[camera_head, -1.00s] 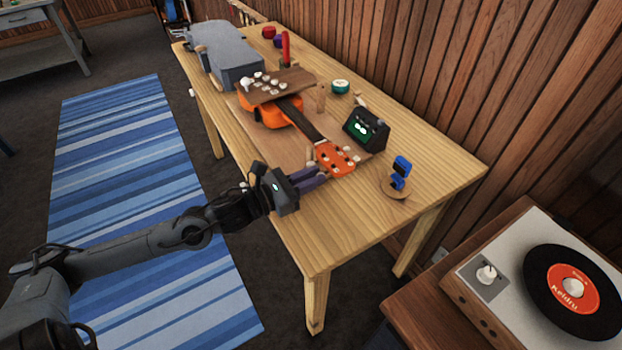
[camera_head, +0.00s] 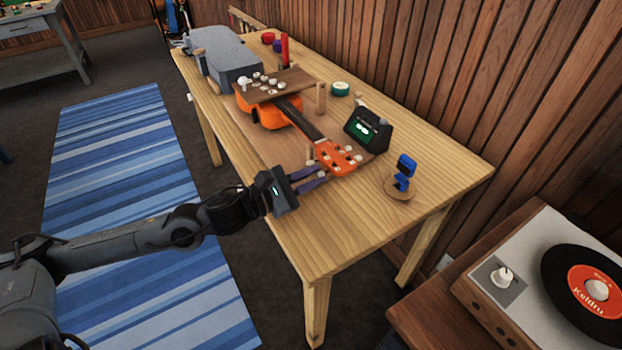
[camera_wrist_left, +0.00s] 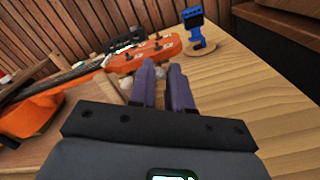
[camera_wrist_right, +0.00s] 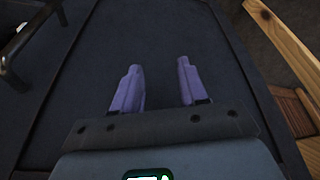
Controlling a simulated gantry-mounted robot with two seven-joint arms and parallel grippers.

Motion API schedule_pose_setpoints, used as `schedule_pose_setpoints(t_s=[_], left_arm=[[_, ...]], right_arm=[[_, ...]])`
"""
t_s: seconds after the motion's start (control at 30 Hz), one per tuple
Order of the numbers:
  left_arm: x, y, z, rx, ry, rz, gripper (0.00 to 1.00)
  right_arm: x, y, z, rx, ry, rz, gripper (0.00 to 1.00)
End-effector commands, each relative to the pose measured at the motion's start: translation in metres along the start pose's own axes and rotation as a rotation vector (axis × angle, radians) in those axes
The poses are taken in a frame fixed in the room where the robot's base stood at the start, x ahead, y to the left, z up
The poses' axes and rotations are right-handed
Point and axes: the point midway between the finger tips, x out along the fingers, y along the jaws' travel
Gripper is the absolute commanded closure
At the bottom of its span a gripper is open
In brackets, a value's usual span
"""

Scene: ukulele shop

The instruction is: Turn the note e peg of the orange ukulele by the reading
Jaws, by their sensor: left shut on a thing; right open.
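The orange ukulele (camera_head: 262,116) lies on a wooden work board, its neck pointing toward the near right and its headstock (camera_head: 340,158) carrying white pegs. The headstock also shows in the left wrist view (camera_wrist_left: 142,53), with letter marks too small to read surely. My left gripper (camera_head: 325,172) is at the headstock's near edge, its purple fingers nearly together and shut on a peg largely hidden between the tips (camera_wrist_left: 162,67). I cannot tell which note's peg it is. A black tuner box (camera_head: 368,129) has a lit green screen, its reading too small. My right gripper (camera_wrist_right: 158,67) is open and empty.
A blue clip-on device (camera_head: 405,173) stands on a round wooden base (camera_head: 399,190) right of the headstock. A grey case (camera_head: 222,57), a red upright tool (camera_head: 285,49) and a teal round tin (camera_head: 340,88) are farther back. The near table corner is clear.

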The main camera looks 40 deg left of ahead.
Motion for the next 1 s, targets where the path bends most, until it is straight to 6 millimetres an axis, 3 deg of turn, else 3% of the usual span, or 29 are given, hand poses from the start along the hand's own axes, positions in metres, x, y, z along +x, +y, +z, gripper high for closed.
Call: schedule_pose_setpoints(t_s=[0.23, 0.27, 0.33, 0.77, 1.0], left_arm=[[0.000, 0.000, 0.000, 0.000, 0.000, 0.000, 1.00], [0.000, 0.000, 0.000, -0.001, 0.000, 0.000, 0.80], [0.000, 0.000, 0.000, -0.001, 0.000, 0.000, 0.70], [-0.002, 0.000, 0.000, -0.002, 0.001, 0.000, 0.70], [-0.015, -0.001, 0.000, -0.005, 0.003, -0.003, 0.70]], right_arm=[[0.000, -0.001, 0.000, 0.003, 0.001, -0.002, 0.57], [0.000, -0.001, 0.000, 0.003, 0.001, -0.002, 0.57], [0.000, -0.001, 0.000, 0.003, 0.001, -0.002, 0.57], [-0.002, 0.001, 0.000, -0.004, -0.001, 0.003, 0.57], [-0.008, 0.002, -0.002, -0.007, -0.001, 0.005, 0.57]])
